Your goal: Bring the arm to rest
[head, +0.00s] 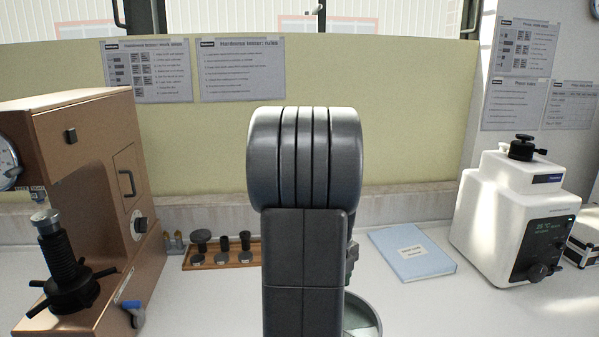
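My arm stands upright in the middle of the head view. A dark grey rounded joint (304,155) with vertical grooves sits on top of a straight dark link (303,270) that runs down out of the picture. My gripper cannot be made out, so I cannot see whether it holds anything. A small dark part (352,258) shows at the right edge of the link; I cannot tell what it is. The arm hides the middle of the bench behind it.
A brown hardness tester (100,160) stands at left, a white machine (512,215) at right. A wooden rack (205,262) with dark pieces, a blue booklet (412,254) and a partly hidden round dish (376,310) are on the white bench (440,305). Bare bench lies right of the dish.

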